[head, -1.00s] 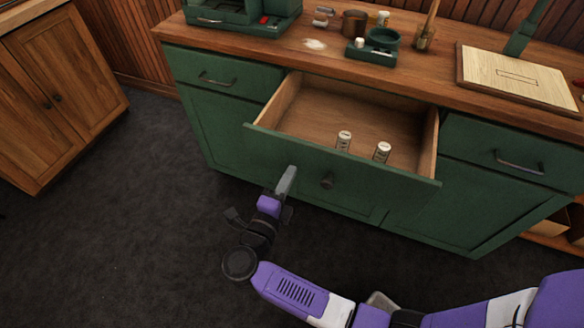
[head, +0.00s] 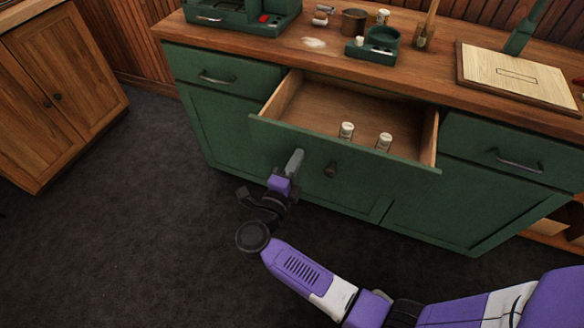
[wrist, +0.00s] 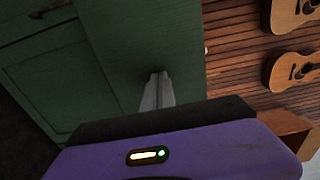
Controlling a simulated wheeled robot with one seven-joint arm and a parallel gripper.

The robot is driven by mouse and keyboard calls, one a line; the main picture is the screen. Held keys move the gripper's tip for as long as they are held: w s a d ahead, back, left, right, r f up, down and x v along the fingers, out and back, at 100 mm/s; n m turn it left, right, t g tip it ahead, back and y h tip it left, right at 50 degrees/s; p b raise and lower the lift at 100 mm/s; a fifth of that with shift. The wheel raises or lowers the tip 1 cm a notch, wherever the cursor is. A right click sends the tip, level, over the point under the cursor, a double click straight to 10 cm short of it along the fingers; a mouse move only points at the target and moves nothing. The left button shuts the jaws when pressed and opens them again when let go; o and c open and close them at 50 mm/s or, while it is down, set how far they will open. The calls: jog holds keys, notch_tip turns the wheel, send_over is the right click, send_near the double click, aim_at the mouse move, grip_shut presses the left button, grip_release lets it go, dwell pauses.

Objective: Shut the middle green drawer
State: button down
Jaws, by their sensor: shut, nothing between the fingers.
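The middle green drawer (head: 352,157) is open in the head view, pulled out from the cabinet, with a round dark knob (head: 331,170) on its front. Two small white-capped bottles (head: 346,131) (head: 384,141) stand inside it. My gripper (head: 295,158) is shut and empty, its fingertips at the drawer front, left of the knob. In the wrist view the closed fingers (wrist: 158,80) point at the green front and seem to touch it or nearly so; the exact contact is hard to tell.
The wooden countertop (head: 325,55) above carries a green tray (head: 375,50), a brown pot (head: 354,21) and a pale board (head: 515,75). Closed green drawers flank the open one. A wooden cabinet (head: 60,85) stands at left. The dark floor in front is clear.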

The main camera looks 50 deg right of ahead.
jog(key=b+x, duration=0.2)
jog(key=x, duration=2)
jog(key=shift+w+d+f+b, duration=0.1)
jog(key=shift+d+f+b, duration=0.05)
jog(key=shift+d+b, duration=0.25)
jog(key=shift+w+d+r, duration=0.2)
jog(key=shift+d, duration=0.2)
jog(key=shift+d, duration=0.15)
jog(key=shift+s, duration=0.1)
